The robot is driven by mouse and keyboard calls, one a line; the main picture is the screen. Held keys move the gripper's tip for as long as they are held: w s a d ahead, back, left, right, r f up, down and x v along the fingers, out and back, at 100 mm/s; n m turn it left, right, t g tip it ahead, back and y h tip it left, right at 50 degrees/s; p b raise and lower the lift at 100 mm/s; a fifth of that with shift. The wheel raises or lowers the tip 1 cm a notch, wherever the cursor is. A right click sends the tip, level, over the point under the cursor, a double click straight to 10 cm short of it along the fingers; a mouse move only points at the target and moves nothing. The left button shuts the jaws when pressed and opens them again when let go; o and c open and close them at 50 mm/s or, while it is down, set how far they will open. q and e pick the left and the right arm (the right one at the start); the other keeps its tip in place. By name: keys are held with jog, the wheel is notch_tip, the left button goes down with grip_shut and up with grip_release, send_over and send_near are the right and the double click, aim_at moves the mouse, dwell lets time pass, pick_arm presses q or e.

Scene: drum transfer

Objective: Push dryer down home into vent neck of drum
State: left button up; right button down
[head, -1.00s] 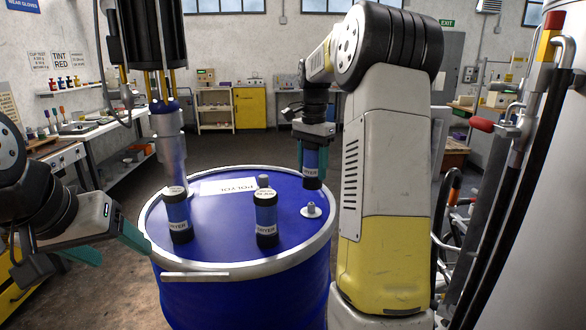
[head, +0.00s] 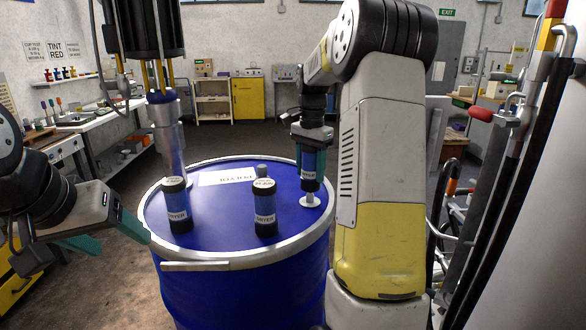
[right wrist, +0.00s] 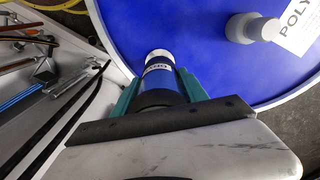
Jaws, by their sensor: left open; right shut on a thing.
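A blue drum (head: 228,237) stands in front of me with a silver rim. My right gripper (head: 310,150) is shut on a dryer (head: 309,172), a dark blue cylinder with black ends and a white label. The dryer is upright over the pale vent neck (head: 310,201) at the drum top's right side. In the right wrist view the dryer (right wrist: 160,75) sits between the teal fingers. My left gripper (head: 90,237) is open and empty, left of the drum rim.
Two more dryers stand upright on the drum lid, one at left (head: 178,205) and one near the middle (head: 265,207). A grey pump tube (head: 170,135) enters the lid at the back left. A grey cap (head: 262,171) sits behind the middle dryer.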

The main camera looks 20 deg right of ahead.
aim_at(310, 184)
jog(key=shift+f, duration=1)
dwell(2.4)
jog(key=shift+f, duration=1.35)
jog(key=c, duration=0.5)
grip_release()
jog(key=shift+f, duration=0.1)
